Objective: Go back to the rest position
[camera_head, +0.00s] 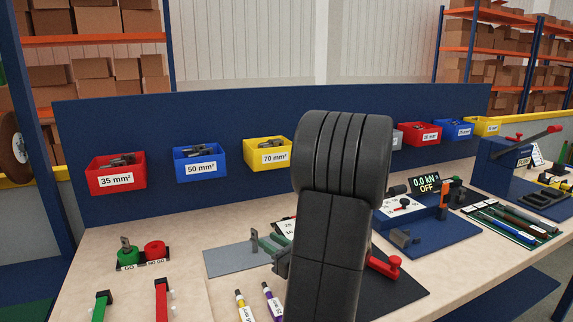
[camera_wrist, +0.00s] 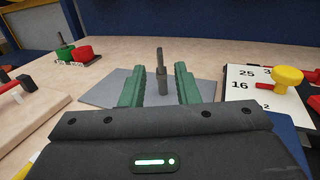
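My gripper (camera_wrist: 160,72) has two green fingers, spread apart. A small grey upright metal piece (camera_wrist: 159,57), like a cable lug, shows between and beyond the fingers, standing over a grey plate (camera_wrist: 107,90). Gaps show on both sides of it, and the fingers do not appear to press on it. In the head view my gripper (camera_head: 273,245) is low over the bench beside the upright piece (camera_head: 254,240) and the grey plate (camera_head: 227,262). My dark arm hides part of the bench middle and the gripper's rear.
Red (camera_head: 115,180), blue (camera_head: 200,168) and yellow (camera_head: 265,157) bins hang on the blue back panel (camera_head: 110,125). A GO/NO GO gauge (camera_head: 141,258) stands left. A device with a display (camera_head: 426,184) and a tool tray (camera_head: 512,224) lie right. A red-handled lever (camera_head: 385,265) is close to my arm.

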